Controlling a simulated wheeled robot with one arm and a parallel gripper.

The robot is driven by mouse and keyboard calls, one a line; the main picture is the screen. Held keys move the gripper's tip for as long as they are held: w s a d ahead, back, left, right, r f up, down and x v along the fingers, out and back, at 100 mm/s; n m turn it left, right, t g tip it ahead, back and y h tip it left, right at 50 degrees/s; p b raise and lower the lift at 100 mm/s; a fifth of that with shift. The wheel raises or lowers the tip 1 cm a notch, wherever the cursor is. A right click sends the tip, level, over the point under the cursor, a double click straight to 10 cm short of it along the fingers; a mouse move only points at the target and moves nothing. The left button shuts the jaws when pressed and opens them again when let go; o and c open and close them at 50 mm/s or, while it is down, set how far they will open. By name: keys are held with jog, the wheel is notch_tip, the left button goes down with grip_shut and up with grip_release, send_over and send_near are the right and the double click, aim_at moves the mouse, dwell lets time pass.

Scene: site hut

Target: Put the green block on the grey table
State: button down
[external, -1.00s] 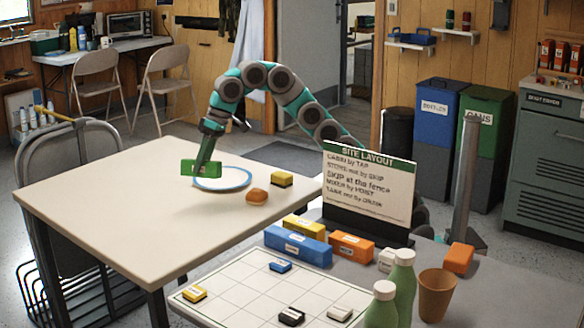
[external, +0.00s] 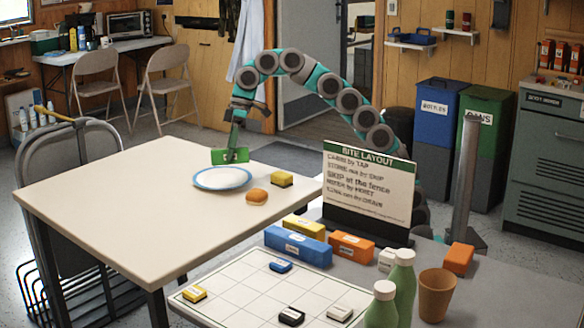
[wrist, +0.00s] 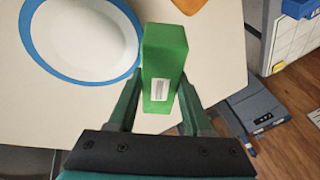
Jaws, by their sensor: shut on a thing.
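The green block (external: 229,156) is between the fingers of my gripper (external: 234,147), which is shut on it. It appears over the far part of the cream table, behind the plate in the external view; its exact height above the tabletop is hard to tell. In the wrist view the green block (wrist: 163,60) sits upright in the picture between both fingers, with a white label on its face. The grey table (external: 510,290) is at the front right in the external view, apart from my gripper.
A blue-rimmed white plate (external: 222,178), an orange bun-like item (external: 257,197) and a yellow-black block (external: 282,179) are on the cream table (external: 120,200). The grey table carries a sign (external: 368,190), a gridded board (external: 245,290), several blocks, green bottles and a brown cup (external: 437,295).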

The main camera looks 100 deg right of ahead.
jog(key=shift+w, duration=0.1)
jog(key=w+a+r+m+t+h, duration=0.1)
jog(key=w+a+m, duration=0.4)
jog(key=a, duration=0.6)
jog(key=w, duration=0.2)
jog(key=shift+w+h, duration=0.4)
jog(key=shift+a, duration=0.1)
jog(key=shift+f+b, duration=1.4)
jog(key=shift+f, duration=3.3)
jog(key=shift+f, duration=0.4)
